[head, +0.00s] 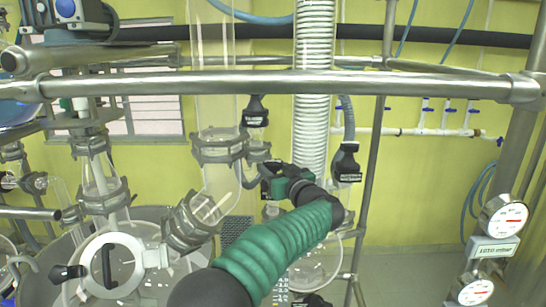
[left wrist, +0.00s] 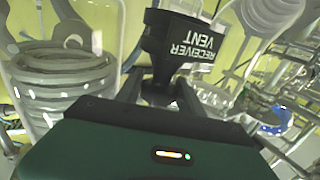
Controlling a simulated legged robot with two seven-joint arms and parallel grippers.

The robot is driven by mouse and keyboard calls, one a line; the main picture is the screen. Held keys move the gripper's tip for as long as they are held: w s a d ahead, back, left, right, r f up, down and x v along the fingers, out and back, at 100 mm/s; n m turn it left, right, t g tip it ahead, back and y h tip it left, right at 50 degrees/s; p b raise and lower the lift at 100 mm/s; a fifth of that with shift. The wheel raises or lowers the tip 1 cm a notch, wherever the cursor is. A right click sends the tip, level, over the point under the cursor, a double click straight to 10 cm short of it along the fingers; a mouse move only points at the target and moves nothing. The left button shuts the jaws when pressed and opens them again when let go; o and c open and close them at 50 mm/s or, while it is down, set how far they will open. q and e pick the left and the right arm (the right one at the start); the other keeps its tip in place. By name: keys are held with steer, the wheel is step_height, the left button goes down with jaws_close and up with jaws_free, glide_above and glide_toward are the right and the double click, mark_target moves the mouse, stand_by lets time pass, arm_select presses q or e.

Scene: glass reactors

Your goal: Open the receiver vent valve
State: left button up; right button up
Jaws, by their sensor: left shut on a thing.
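The receiver vent valve's black handle (left wrist: 180,45) fills the upper middle of the left wrist view, its white "RECEIVER VENT" lettering upside down. My left gripper (left wrist: 158,88) has its fingers on both sides of the handle's narrow lower part and is shut on it. In the head view my left gripper (head: 270,180), at the end of my green arm, is by the glassware in the middle. There the handle cannot be told apart from the dark fingers. My right gripper is in neither view.
Another black labelled handle (head: 255,110) is just above my gripper, and one more (head: 346,162) is to its right. A steel rail (head: 270,82) crosses in front. Glass tubes and a ribbed white column (head: 312,100) stand close around. Pressure gauges (head: 503,214) are at the right.

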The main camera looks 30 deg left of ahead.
arm_select(q)
steer(key=shift+c, duration=0.2)
stand_by(0.3)
steer(key=o, duration=1.1)
steer(key=shift+w, duration=0.15)
steer(key=b+v, duration=0.4)
steer(key=v, duration=1.3)
steer(key=shift+w+b, duration=0.2)
steer(key=shift+b, duration=0.15)
steer(key=shift+f, duration=0.15)
